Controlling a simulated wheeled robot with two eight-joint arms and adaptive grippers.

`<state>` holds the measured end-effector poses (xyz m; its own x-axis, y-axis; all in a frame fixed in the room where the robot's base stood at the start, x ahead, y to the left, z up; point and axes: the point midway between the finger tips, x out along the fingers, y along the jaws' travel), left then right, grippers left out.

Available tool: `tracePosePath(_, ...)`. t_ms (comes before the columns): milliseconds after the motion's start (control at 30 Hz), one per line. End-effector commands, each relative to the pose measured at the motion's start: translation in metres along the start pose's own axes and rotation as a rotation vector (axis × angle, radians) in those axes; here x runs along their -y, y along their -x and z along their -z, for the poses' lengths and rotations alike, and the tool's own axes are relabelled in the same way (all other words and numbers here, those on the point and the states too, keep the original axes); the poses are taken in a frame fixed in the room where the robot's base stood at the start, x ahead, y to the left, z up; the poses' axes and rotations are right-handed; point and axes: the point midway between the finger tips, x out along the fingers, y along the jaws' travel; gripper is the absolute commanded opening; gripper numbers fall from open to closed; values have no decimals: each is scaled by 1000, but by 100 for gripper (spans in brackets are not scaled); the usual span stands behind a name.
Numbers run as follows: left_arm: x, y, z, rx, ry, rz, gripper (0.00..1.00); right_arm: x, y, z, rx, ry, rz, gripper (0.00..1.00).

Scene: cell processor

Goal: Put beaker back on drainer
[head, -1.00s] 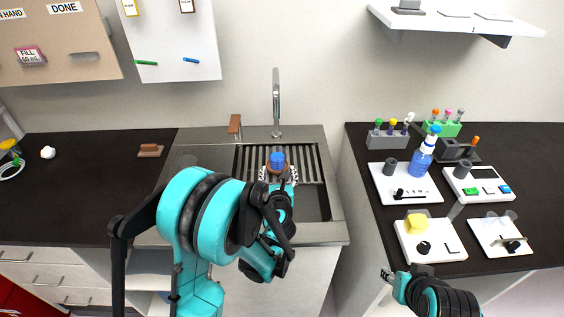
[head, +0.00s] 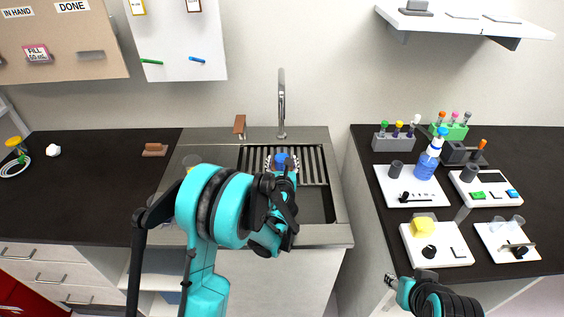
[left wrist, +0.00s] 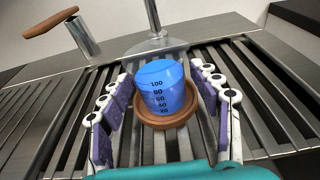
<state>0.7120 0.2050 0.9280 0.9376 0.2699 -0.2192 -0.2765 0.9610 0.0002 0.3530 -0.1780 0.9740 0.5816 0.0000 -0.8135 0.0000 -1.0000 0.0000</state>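The blue beaker (left wrist: 160,88), with dark volume marks, stands nearly upright in a round brown dish (left wrist: 166,119) on the slatted metal drainer (left wrist: 255,85). In the head view the beaker (head: 281,160) shows just beyond my left wrist, its lower part hidden. My left gripper (left wrist: 163,100) is open, with one purple-padded finger on each side of the beaker. Gaps show between both pads and the beaker. My right gripper (head: 391,280) is far from the beaker, low in front of the right counter; its finger opening is too small to judge.
A tap (head: 281,105) rises behind the drainer, with a brown-handled lever (head: 239,126) to its left. The right counter holds a blue bottle (head: 427,165), tube racks (head: 393,142) and white devices. The left dark counter (head: 90,190) is mostly clear.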

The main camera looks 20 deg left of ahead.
Motion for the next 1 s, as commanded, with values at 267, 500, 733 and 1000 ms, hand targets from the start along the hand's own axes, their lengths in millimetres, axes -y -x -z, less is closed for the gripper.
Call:
tracePosePath(267,0,0,0,0,0,0,0,0,0,0,0,0,0,40)
tracePosePath(500,0,1,-4,0,0,0,0,0,1,1,0,0,0,40)
tracePosePath(733,0,2,-9,0,0,0,0,0,3,2,0,0,0,40)
tracePosePath(1000,0,6,-27,0,0,0,0,0,13,9,0,0,0,40)
